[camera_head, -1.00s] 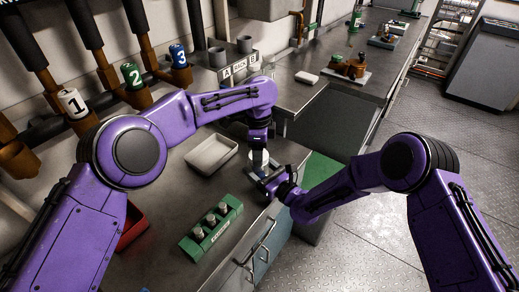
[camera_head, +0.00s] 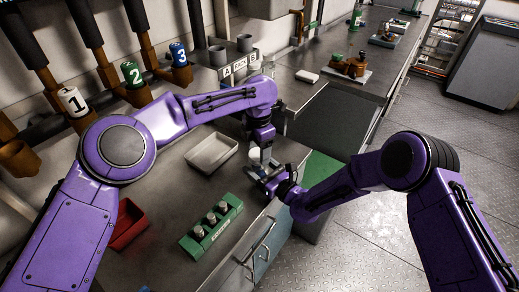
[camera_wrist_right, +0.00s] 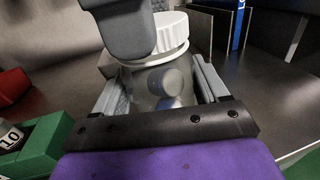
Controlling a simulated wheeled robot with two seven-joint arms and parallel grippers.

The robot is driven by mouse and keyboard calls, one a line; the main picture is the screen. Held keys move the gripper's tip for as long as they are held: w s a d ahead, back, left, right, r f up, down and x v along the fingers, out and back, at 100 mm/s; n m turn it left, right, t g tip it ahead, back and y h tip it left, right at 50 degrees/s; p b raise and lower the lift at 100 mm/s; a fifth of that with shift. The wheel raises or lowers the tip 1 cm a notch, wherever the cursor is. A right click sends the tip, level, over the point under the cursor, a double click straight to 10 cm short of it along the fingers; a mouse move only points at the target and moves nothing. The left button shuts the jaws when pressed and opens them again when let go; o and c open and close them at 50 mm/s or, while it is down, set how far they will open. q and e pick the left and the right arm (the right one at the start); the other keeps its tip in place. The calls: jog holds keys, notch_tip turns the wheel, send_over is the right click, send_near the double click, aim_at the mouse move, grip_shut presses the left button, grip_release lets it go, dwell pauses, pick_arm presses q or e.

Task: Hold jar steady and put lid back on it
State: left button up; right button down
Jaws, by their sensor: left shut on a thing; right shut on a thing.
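The clear jar (camera_wrist_right: 155,88) stands between the fingers of my right gripper (camera_wrist_right: 160,90), which is shut on it. Small pale cylinders show inside it. The white ribbed lid (camera_wrist_right: 171,33) is at the jar's mouth, over a pale rim, and looks slightly tilted; I cannot tell if it is seated. A grey finger of my left gripper (camera_wrist_right: 138,30) is against the lid's near left side and hides part of it. In the head view my left gripper (camera_head: 262,143) comes down from above, and my right gripper (camera_head: 268,177) reaches in from the right, low at the bench edge.
An empty pale tray (camera_head: 211,168) lies left of the jar. A green rack (camera_head: 185,243) with several small vials and a red bin (camera_head: 132,240) are nearer. A block with grey cups (camera_head: 222,73) stands behind. Bare bench lies between tray and rack.

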pick_arm(q)
jog(key=shift+s+d, duration=0.2)
jog(key=o, duration=1)
jog(key=shift+w, duration=0.1)
jog(key=shift+a+r, duration=0.1)
jog(key=shift+r, duration=2.2)
jog(key=shift+c, duration=0.4)
